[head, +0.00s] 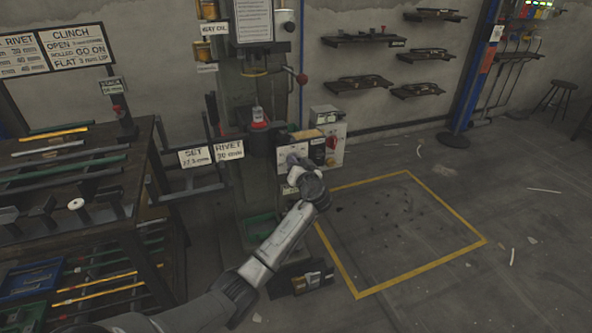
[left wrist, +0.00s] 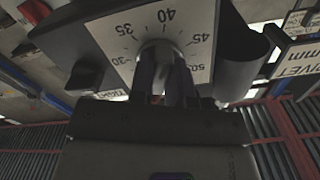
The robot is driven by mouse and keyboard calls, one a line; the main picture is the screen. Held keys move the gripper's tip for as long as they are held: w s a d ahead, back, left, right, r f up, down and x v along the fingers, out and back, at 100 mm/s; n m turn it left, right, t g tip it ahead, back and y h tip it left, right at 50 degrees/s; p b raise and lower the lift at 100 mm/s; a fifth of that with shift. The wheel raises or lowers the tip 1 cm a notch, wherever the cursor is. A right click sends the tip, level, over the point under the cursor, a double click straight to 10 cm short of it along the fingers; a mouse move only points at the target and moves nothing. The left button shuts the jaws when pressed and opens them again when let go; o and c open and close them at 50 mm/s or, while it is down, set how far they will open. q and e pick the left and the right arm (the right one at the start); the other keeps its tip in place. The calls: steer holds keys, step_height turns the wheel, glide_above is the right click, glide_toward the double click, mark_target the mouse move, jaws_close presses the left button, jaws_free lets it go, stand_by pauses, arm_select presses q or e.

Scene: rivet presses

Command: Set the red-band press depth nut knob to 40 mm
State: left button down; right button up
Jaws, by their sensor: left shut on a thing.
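The press (head: 262,100) stands at the centre of the head view, with a red-marked part at its working point. The depth nut knob (left wrist: 158,50) shows in the left wrist view on a white dial plate (left wrist: 190,18) marked from 30 to 50, with 40 near the top middle. My left gripper (left wrist: 165,78) is shut on the knob, a finger on either side. The knob's pointer is not clear, so I cannot read its setting. In the head view my left gripper (head: 294,162) is at the press front and hides the knob. My right gripper is not in view.
A dark switch (left wrist: 84,74) and a dark cylinder (left wrist: 243,60) flank the dial. The yellow-outlined floor (head: 400,235) is open.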

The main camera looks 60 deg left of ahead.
arm_select(q)
steer(key=shift+n, duration=0.4)
steer(key=shift+r+b, duration=0.1)
steer(key=shift+b, duration=0.2)
steer(key=c, duration=1.1)
jaws_free()
steer(key=shift+p+v, duration=2.6)
steer(key=shift+v, duration=4.35)
